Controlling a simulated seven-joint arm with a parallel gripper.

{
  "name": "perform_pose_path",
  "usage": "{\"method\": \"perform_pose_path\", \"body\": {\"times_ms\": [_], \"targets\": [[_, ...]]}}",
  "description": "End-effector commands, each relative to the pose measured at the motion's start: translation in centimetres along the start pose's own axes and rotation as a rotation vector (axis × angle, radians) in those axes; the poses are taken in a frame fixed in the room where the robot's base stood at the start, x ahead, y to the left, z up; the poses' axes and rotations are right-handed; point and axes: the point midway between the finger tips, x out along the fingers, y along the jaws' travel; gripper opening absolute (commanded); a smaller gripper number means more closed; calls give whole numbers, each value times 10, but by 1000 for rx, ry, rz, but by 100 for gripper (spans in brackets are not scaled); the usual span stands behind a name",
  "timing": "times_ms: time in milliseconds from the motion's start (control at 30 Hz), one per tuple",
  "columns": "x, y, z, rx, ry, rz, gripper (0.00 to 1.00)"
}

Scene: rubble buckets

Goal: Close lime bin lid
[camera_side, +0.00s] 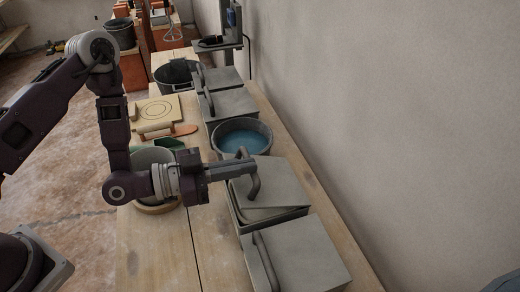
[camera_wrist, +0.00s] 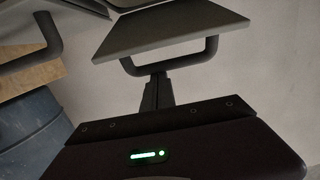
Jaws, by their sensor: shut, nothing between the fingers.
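Several grey bins with flat lids and bar handles stand along the wall; I cannot read which one is lime. In the side view, the lid (camera_side: 275,187) beside my gripper sits tilted on its bin (camera_side: 268,217), with a narrow wedge-shaped gap along the near side. My gripper (camera_side: 250,168) is shut and empty, its fingertips at that lid's handle (camera_side: 254,185). In the wrist view, the fingers (camera_wrist: 158,92) are together just below the handle (camera_wrist: 178,67) of the lid (camera_wrist: 170,30). I cannot tell whether they touch it.
A nearer grey lid (camera_side: 305,258) lies flat. Beyond the tilted lid are a bucket of blue liquid (camera_side: 240,140) and further grey lids (camera_side: 230,104). A pale board (camera_side: 157,110) and a bucket (camera_side: 150,160) are on the bench. The wall (camera_side: 400,120) bounds the right.

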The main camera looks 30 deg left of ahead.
Motion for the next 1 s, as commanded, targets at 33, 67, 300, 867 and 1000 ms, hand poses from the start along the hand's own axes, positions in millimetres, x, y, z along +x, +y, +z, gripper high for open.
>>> {"method": "perform_pose_path", "body": {"times_ms": [33, 67, 300, 867, 1000], "targets": [[-4, 0, 8, -4, -3, -1, 0], [-7, 0, 12, -4, -4, -1, 0], [-21, 0, 43, -1, -2, -2, 0], [-30, 0, 41, 2, 2, -2, 0], [-44, 0, 24, -2, -4, -4, 0]]}}
